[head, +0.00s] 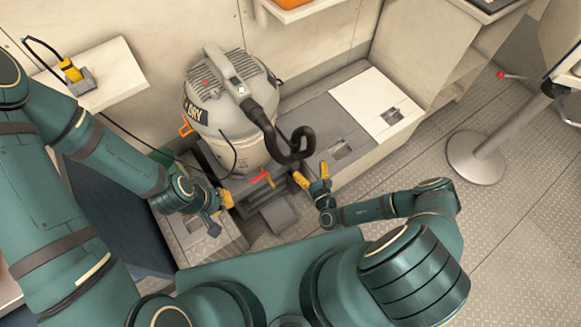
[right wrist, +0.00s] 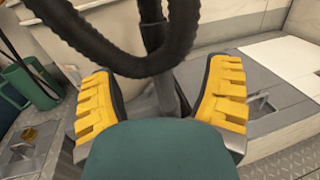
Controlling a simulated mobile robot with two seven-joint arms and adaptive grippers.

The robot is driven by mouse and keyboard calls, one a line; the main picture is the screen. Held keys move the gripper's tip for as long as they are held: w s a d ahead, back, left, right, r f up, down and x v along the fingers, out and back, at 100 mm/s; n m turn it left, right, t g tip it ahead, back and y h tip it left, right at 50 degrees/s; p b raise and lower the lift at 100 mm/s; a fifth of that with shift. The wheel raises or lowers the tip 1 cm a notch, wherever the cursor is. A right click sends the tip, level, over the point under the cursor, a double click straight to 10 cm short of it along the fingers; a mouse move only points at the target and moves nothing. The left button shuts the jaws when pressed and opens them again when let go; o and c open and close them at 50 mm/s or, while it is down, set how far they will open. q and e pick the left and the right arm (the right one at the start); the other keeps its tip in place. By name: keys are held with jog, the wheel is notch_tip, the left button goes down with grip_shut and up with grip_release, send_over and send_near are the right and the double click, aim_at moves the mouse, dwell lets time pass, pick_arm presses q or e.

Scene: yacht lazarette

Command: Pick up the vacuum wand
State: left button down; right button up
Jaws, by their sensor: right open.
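A grey and white vacuum (head: 225,110) stands at centre in the head view, with a grey handle-like tube on top. A black ribbed hose (head: 262,120) runs from this tube and loops above my right gripper. The hose (right wrist: 130,60) crosses the top of the right wrist view. My right gripper (head: 311,175) is open, its yellow-padded fingers either side of a dark upright tube (right wrist: 166,88). I cannot tell whether this tube is the wand or whether a finger touches it. My left gripper (head: 220,212) is beside the vacuum's lower left; its jaw opening is unclear.
Pale lockers with latches (head: 375,100) line the wall at right. A white shelf (head: 105,75) with a yellow tool (head: 70,70) is at upper left. A round-footed post (head: 475,158) stands on the metal floor. Open floor lies at lower right.

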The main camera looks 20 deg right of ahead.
aim_at(294, 141)
jog(key=w, duration=0.2)
jog(key=w+b, duration=0.1)
jog(key=w, duration=0.2)
jog(key=w+a, duration=0.1)
jog(key=w, duration=0.2)
jog(key=w+b, duration=0.1)
jog(key=w, duration=0.1)
jog(key=w+a+b, duration=0.1)
jog(key=w, duration=0.2)
jog(key=shift+a, duration=0.15)
grip_shut()
